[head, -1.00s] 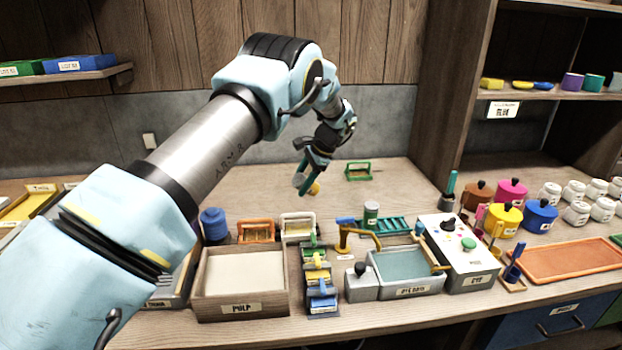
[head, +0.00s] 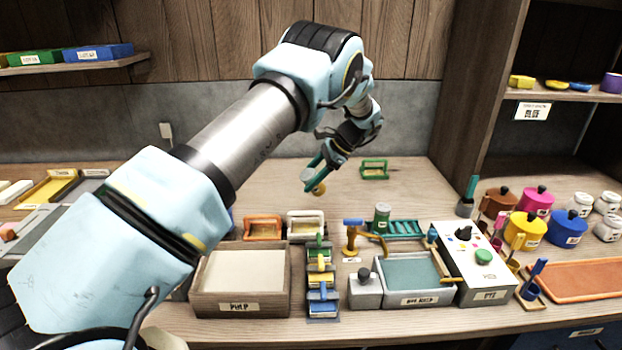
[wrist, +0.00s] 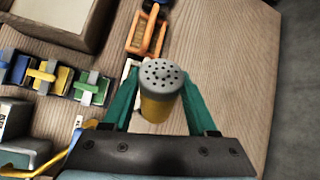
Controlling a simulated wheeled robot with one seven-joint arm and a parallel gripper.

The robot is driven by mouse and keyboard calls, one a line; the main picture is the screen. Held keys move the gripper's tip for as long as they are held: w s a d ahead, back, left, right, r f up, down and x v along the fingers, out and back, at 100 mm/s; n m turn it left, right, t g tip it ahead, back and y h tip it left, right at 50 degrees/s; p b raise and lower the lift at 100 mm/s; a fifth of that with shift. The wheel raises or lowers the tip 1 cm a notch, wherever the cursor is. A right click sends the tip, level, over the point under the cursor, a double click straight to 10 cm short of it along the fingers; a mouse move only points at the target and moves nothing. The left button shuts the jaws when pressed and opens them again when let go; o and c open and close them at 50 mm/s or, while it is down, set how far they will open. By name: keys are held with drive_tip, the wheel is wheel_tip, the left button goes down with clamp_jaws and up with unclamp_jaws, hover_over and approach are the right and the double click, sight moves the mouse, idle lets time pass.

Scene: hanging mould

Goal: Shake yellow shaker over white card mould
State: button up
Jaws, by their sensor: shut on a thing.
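The yellow shaker (wrist: 158,106) is between the green fingers of my gripper (wrist: 152,100), which is shut on it. In the wrist view its grey lid with dark holes (wrist: 162,75) faces the camera. In the head view the shaker (head: 319,189) shows small and partly covered by my gripper (head: 314,178), raised above the back of the bench and tilted. The white card mould (head: 305,226), a pale frame with a handle, stands on the bench nearer the front. In the wrist view it is mostly hidden behind the shaker and the left finger. No falling grains are visible.
An orange mould (head: 262,228) stands left of the white one, and a green mould (head: 374,170) stands farther back. The pulp box (head: 240,304), clamps (head: 322,283) and a water tray (head: 414,298) line the front. The back of the bench is mostly clear.

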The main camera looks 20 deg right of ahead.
drive_tip(key=shift+d+m+y, duration=0.15)
drive_tip(key=shift+m+y, duration=0.15)
drive_tip(key=shift+y, duration=0.6)
drive_tip(key=shift+f+y+b, duration=0.15)
drive_tip(key=shift+y+b, duration=0.75)
drive_tip(key=shift+b, duration=0.15)
drive_tip(key=y+b, duration=0.1)
drive_tip(key=b, duration=0.1)
drive_tip(key=m+y+b, duration=0.1)
drive_tip(key=b, duration=0.1)
drive_tip(key=shift+r, duration=0.7)
drive_tip(key=shift+s, duration=0.15)
